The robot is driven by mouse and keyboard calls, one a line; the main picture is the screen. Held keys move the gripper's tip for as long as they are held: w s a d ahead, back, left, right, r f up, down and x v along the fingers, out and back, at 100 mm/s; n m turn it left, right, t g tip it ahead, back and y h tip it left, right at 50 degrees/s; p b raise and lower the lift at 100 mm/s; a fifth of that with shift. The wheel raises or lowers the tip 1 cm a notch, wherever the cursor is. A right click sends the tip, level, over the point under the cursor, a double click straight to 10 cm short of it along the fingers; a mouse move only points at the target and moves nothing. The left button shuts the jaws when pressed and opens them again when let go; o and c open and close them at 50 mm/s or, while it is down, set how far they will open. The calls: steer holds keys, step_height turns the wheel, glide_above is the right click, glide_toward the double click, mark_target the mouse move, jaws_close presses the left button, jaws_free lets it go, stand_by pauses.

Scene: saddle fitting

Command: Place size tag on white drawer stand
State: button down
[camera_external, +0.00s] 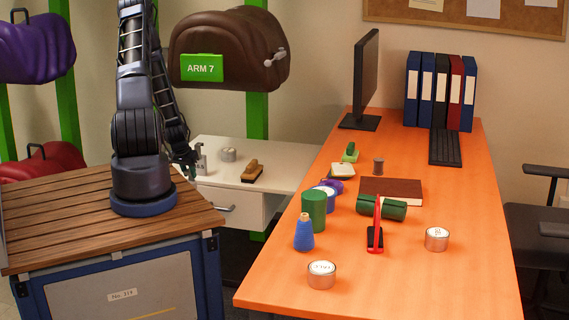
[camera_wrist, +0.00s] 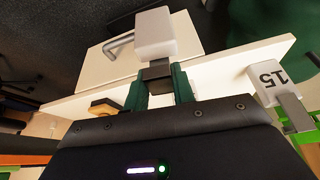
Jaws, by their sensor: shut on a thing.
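My gripper (camera_wrist: 157,88) is shut on a white block-shaped size tag with a dark grey neck (camera_wrist: 155,35). In the wrist view the block sticks out past the green fingers, and its face shows no number. The white drawer stand (camera_wrist: 215,72) lies behind it, with its drawer and handle beside the block. In the external view my gripper (camera_external: 190,170) is at the left end of the white drawer stand (camera_external: 285,182). I cannot tell whether the held tag touches the stand.
A brown brush (camera_external: 252,172) and a round tin (camera_external: 229,154) sit on the stand. An orange desk (camera_external: 400,285) with several items is to the right. A brown saddle (camera_external: 225,50) labelled ARM 7 hangs above the stand. The stand's right part is bare.

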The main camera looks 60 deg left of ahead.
steer(key=s+a+r, duration=0.1)
steer(key=s+a, duration=0.9)
steer(key=s, duration=0.3)
steer(key=s+a, duration=1)
steer(key=s, duration=0.4)
steer(key=s+a+r, duration=0.4)
steer(key=s+r, duration=0.1)
steer(key=s, duration=0.3)
steer(key=s+a+r, duration=0.5)
steer(key=s, duration=0.3)
steer(key=w+r+n, duration=0.1)
steer(key=w+r, duration=0.3)
steer(key=w, duration=0.7)
steer(key=w+r, duration=0.5)
steer(key=w, duration=0.6)
steer(key=w+d+r, duration=0.2)
steer(key=w+d, duration=0.2)
steer(key=w, duration=0.4)
steer(key=w+d+r, duration=0.2)
steer(key=w+d, duration=0.2)
steer(key=w, duration=0.4)
steer(key=w+d+r, duration=0.2)
steer(key=w+d, duration=0.2)
steer(key=w, duration=0.4)
step_height(320, 180, down, 20)
